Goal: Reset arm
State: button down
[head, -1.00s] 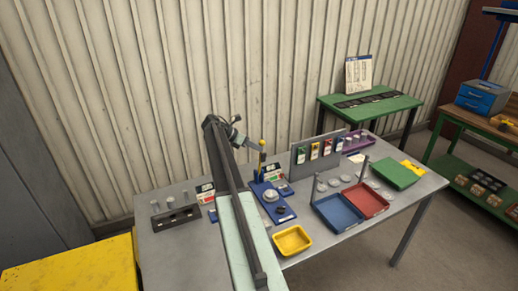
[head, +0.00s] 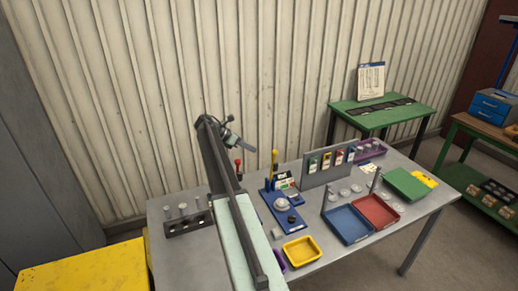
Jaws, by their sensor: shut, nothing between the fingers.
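My arm rises from the bottom of the head view over the left half of the grey table (head: 190,255). Its end, my gripper (head: 248,147), is above the back of the table, against the ribbed wall. It points right and slightly down, shut and empty. It touches nothing that I can see. A yellow-topped post (head: 274,158) on a blue fixture (head: 277,211) stands below and to the right of it. A red-topped post (head: 238,166) stands just below it. My arm hides part of the table behind it.
A dark rack with grey pegs (head: 188,224) stands at left. At right are a yellow tray (head: 302,250), a blue tray (head: 347,225), a red tray (head: 376,211) and a grey upright panel (head: 325,169). A yellow block (head: 80,265) fills the lower left.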

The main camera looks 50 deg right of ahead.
jog(key=shift+w+a, duration=0.1)
jog(key=shift+a, duration=0.1)
dwell(0.3)
jog(key=w+a+f+n+t+b, duration=0.1)
jog(key=w+a+f+b, duration=0.15)
jog(key=a, duration=0.75)
jog(key=w+a+f+n+t+b, duration=0.1)
jog(key=w+a+f+b, duration=0.15)
jog(key=a, duration=0.65)
jog(key=s+a+f+m+t+y, duration=0.1)
jog(key=s+a+f+m+y, duration=0.2)
jog(key=a, duration=0.9)
jog(key=s+a+f+m+t+y+b, duration=0.1)
jog(key=s+a+f+m, duration=0.3)
jog(key=s+a+m, duration=0.4)
jog(key=s+a+f+m+t+y+b, duration=0.1)
jog(key=s+a+f+m+y, duration=0.3)
jog(key=a, duration=1.3)
jog(key=s+m+t, duration=0.1)
jog(key=s+m, duration=0.1)
jog(key=s, duration=0.2)
jog(key=shift+s+a+f+y, duration=0.2)
jog(key=shift+a+f+y, duration=0.05)
jog(key=shift+f+y, duration=0.05)
